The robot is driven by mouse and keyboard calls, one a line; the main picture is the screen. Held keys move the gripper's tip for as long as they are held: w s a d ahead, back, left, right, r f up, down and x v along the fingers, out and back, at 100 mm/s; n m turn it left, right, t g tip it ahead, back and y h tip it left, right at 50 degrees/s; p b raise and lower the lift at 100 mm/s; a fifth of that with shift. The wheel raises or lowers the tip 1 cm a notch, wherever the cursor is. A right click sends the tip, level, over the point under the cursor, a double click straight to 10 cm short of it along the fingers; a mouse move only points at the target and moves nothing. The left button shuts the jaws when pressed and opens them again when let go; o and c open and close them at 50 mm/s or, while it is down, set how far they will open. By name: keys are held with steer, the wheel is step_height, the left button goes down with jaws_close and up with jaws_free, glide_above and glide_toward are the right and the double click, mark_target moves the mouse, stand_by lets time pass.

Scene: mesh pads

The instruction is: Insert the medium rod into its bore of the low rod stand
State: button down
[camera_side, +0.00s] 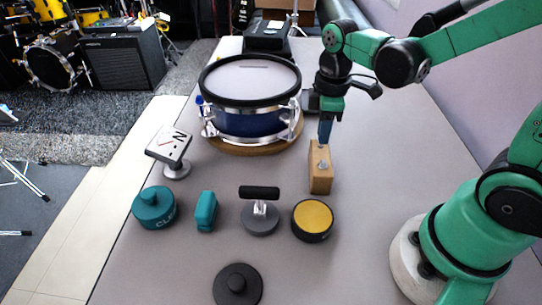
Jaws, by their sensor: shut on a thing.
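The low rod stand (320,182) is a small wooden block right of the table's middle, with small pale round spots on its top. My gripper (329,116) points down above the stand's far end. It is shut on a blue upright piece, which I take to be the medium rod (325,131). The rod's lower end appears at or just over the far end of the stand's top. I cannot tell whether it touches the stand or is in a bore. The fingertips are small and partly dark here.
A blue snare drum (246,122) stands close left of the stand. A yellow-topped black disc (312,219), a black-handled grey weight (261,216), a teal block (205,211) and a teal round weight (155,208) sit nearer. A black knobbed disc (237,286) lies in front.

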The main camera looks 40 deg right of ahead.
steer(key=c, duration=0.8)
jaws_free()
steer(key=shift+r, duration=2.8)
steer(key=m+t, duration=0.2)
steer(key=m, duration=0.1)
steer(key=a+m+t, duration=0.1)
steer(key=m+t, duration=0.1)
steer(key=m, duration=0.1)
steer(key=s+a+r+m+t, duration=0.1)
steer(key=m+t, duration=0.2)
steer(key=shift+a, duration=0.25)
